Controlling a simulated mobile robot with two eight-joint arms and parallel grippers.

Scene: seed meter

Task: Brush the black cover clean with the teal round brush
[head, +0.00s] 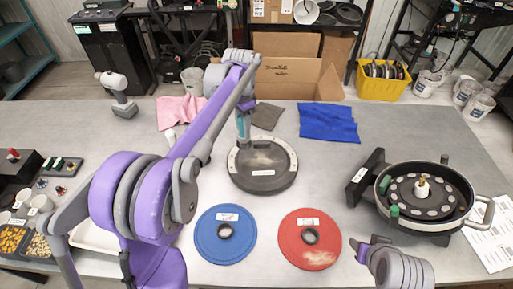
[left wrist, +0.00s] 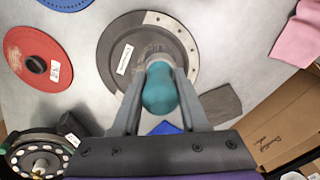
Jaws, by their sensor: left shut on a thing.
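The black cover (head: 262,180) is a round dark disc with a white label and a pale, dotted rim section, lying flat on the table. Pale dusty smudges show on its upper part in the head view. My left gripper (head: 243,122) is over the cover's back-left part, shut on the teal round brush (head: 243,130). In the left wrist view, the brush (left wrist: 160,92) sits between both fingers and its bristle end meets the cover (left wrist: 112,78) near a pale smudge; exact contact is hard to tell. My right gripper (head: 366,248) is low at right, its fingers unclear.
A blue disc (head: 217,249) and a red disc (head: 299,253) lie in front of the cover. The round seed meter housing (head: 440,218) stands at right. A grey cloth (head: 267,116), blue cloth (head: 328,123) and pink cloth (head: 180,110) lie behind. Table between cover and housing is clear.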

